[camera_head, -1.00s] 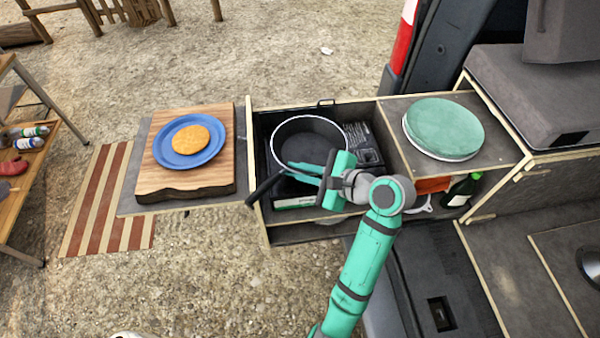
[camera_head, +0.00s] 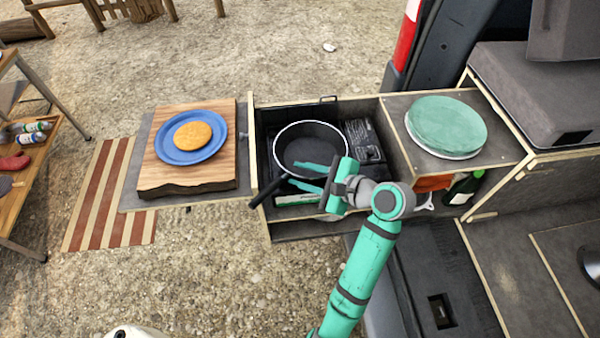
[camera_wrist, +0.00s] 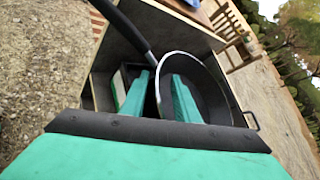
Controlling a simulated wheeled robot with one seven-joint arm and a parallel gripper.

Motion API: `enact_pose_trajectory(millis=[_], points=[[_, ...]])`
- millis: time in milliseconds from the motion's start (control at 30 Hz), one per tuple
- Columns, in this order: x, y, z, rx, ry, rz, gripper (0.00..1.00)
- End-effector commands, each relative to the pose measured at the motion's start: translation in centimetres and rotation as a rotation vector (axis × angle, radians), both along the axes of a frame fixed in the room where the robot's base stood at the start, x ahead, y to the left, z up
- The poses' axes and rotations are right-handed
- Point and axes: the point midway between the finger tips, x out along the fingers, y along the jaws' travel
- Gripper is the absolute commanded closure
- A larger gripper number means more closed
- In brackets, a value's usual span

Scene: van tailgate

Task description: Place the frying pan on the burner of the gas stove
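The black frying pan (camera_head: 308,150) sits level over the gas stove in the open drawer, its handle (camera_head: 269,190) pointing to the front left over the drawer wall. The pan covers the burner, so I cannot see whether it rests fully on it. The dark stove (camera_head: 365,140) shows to the right of the pan. My gripper (camera_head: 308,176) is open at the pan's near side, one finger over the inside and the other outside. In the wrist view the pan's rim (camera_wrist: 158,84) runs between the two spread fingers (camera_wrist: 160,97), with gaps visible.
A wooden board (camera_head: 185,187) with a blue plate (camera_head: 165,150) and a round yellow-brown food item (camera_head: 193,136) lies left of the drawer. Green plates (camera_head: 446,126) stand on the counter at right. A green bottle (camera_head: 464,188) is below. Drawer walls surround the stove.

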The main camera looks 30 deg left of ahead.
Motion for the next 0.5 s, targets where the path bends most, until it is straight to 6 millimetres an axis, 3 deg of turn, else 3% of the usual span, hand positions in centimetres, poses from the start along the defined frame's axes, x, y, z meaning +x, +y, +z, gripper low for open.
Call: enact_pose_trajectory(millis=[500], points=[[-1.4, -8.1, 4.1, 0.000, -0.004, -0.003, 0.72]])
